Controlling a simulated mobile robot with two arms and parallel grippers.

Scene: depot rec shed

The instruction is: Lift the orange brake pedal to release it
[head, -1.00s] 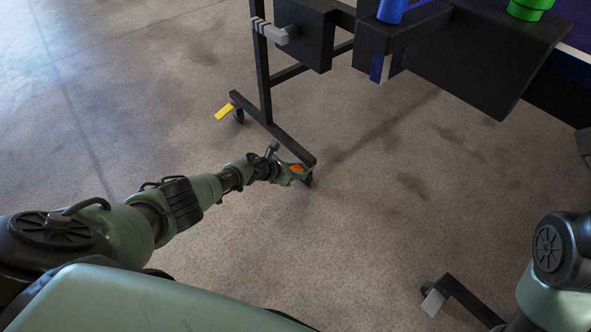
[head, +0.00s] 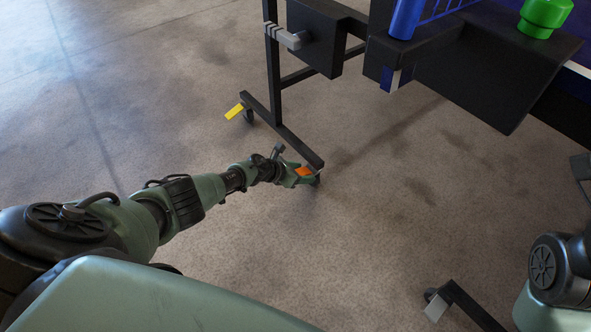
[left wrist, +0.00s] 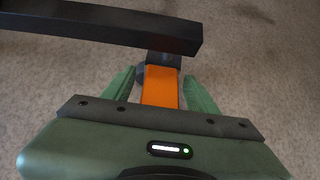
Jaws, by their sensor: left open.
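The orange brake pedal (head: 304,172) sits at the caster on the near end of the black foot bar, low over the floor. In the left wrist view the orange pedal (left wrist: 160,88) lies between the two green fingers of my left gripper (left wrist: 160,92). The fingers stand apart, with a gap on each side of the pedal. In the head view my left gripper (head: 306,174) is at the pedal and partly hides it. The pedal's near end is hidden behind the gripper body in the wrist view. Of my right arm only a part shows at the right edge; its gripper is out of view.
The black foot bar (head: 282,130) runs away to a caster with a yellow pedal (head: 234,111). A grey pedal (head: 435,308) is on another foot at the lower right. The dark table with a blue cylinder (head: 405,18) and green object (head: 544,15) overhangs above. Floor (head: 390,220) between the feet is clear.

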